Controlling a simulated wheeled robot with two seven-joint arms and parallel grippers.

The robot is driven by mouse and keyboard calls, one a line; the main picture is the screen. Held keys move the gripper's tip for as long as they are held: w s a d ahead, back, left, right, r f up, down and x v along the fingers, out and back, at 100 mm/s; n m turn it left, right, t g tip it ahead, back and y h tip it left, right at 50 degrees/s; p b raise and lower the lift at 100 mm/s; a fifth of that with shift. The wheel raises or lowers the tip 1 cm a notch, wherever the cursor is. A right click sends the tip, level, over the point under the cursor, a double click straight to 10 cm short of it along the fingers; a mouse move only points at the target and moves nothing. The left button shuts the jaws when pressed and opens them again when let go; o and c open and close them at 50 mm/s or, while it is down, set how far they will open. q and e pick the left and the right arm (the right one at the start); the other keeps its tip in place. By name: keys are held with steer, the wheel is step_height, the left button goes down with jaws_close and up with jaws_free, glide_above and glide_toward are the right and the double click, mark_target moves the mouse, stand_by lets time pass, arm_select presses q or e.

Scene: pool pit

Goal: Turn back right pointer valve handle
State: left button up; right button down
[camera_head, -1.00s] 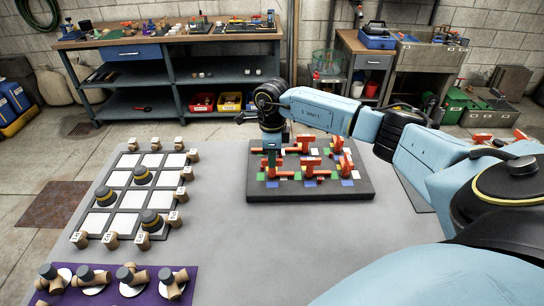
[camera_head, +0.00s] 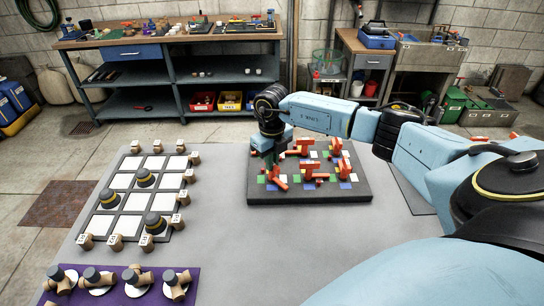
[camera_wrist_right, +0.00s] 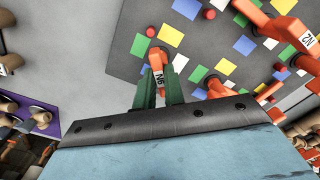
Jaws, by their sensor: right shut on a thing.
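Several orange valve handles stand on a dark board (camera_head: 310,198) with coloured squares in the head view. My right gripper (camera_head: 270,164) is at the board's left part, pointing down. In the right wrist view its two green fingers (camera_wrist_right: 158,88) are shut on an orange handle (camera_wrist_right: 157,62) that carries a white label. The label's text is upside down and hard to read. The handle's base is partly hidden between the fingers. Another orange handle (camera_wrist_right: 290,32) with a label is to the right, apart from the fingers. My left gripper is not in view.
The board lies on a grey table (camera_head: 225,240). Left of it is a mat with white squares (camera_head: 121,181) and several dark knobs. A purple mat (camera_head: 115,290) with wooden valve-like pieces is at the front left. The grey strip between mat and board is clear.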

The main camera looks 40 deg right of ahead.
steer(key=m+p, duration=0.1)
steer(key=m, duration=0.3)
steer(key=shift+r+m+p, duration=0.1)
steer(key=shift+m+p, duration=0.2)
steer(key=shift+p, duration=0.05)
steer(key=shift+m+p, duration=0.65)
steer(key=shift+m, duration=0.85)
steer(key=c, duration=1.5)
jaws_free()
step_height(320, 180, up, 13)
steer(key=shift+r, duration=0.15)
